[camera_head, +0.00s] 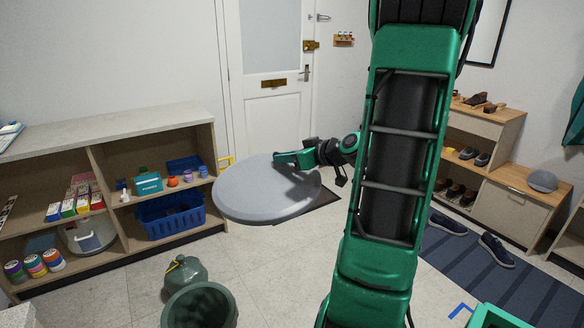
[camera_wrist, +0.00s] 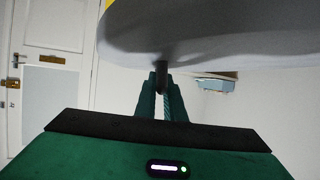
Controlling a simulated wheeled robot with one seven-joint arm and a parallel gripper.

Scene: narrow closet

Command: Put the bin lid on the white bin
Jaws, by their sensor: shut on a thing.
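The bin lid (camera_head: 268,192) is a large round grey disc, held up in the air above the floor in the middle of the head view. My gripper (camera_head: 284,160) is at the lid's upper edge. In the wrist view my gripper (camera_wrist: 165,84) is shut on a dark knob or stem of the lid (camera_wrist: 215,38), which spans the top of that picture. A white rounded container (camera_head: 88,236) sits low in the shelf unit at left; I cannot tell whether it is the white bin. No other clear white bin shows.
A shelf unit (camera_head: 120,133) with a blue basket (camera_head: 172,215) is at left. Shoes (camera_head: 497,250) lie on a striped mat (camera_head: 480,278) at right. Behind is a white door (camera_head: 270,110).

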